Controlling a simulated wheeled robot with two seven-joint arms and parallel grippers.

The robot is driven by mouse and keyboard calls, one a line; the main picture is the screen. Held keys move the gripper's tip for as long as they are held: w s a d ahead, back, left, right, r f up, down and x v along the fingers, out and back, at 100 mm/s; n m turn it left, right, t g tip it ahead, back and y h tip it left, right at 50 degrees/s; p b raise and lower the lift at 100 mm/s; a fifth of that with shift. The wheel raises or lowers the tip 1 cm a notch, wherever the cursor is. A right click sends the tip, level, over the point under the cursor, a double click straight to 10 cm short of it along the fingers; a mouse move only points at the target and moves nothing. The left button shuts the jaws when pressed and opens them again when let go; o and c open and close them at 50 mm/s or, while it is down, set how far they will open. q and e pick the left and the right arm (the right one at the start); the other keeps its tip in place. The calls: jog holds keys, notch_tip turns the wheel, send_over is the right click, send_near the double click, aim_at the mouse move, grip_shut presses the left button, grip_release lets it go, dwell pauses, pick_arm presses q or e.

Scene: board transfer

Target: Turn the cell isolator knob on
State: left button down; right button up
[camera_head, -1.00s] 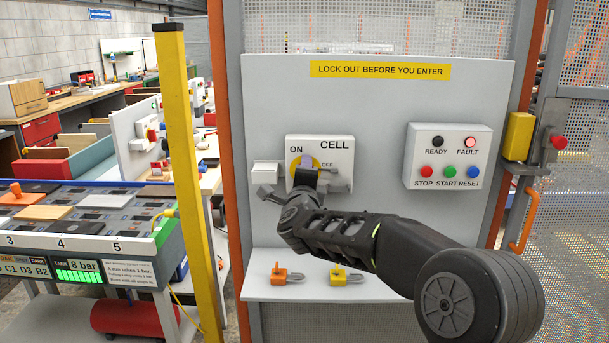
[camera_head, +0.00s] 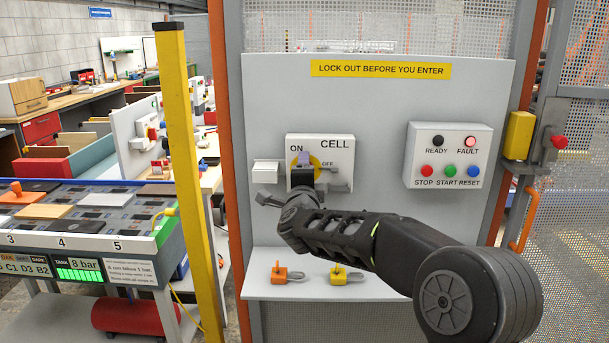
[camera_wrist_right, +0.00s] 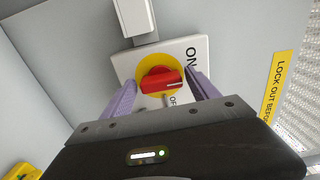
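The cell isolator knob (camera_wrist_right: 160,80) is red on a round yellow plate (camera_wrist_right: 150,63). Its white mark points right in the right wrist view, toward the side with the ON lettering. My right gripper (camera_wrist_right: 160,78) is open, with one lavender finger on each side of the knob; I cannot tell whether they touch it. In the head view the right gripper (camera_head: 303,165) is in front of the CELL box (camera_head: 340,151) and hides the knob, leaving some of the yellow plate visible. My left gripper is not in view.
The panel has a button box (camera_head: 448,156) on the right, its FAULT lamp lit red. An orange padlock (camera_head: 280,275) and a yellow padlock (camera_head: 338,275) lie on the shelf below. A yellow post (camera_head: 180,170) stands left of the panel.

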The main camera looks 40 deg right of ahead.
jog(key=shift+o, duration=0.5)
jog(key=b+v, duration=0.1)
jog(key=v, duration=0.6)
jog(key=shift+s+a, duration=0.25)
jog(key=shift+s, duration=0.05)
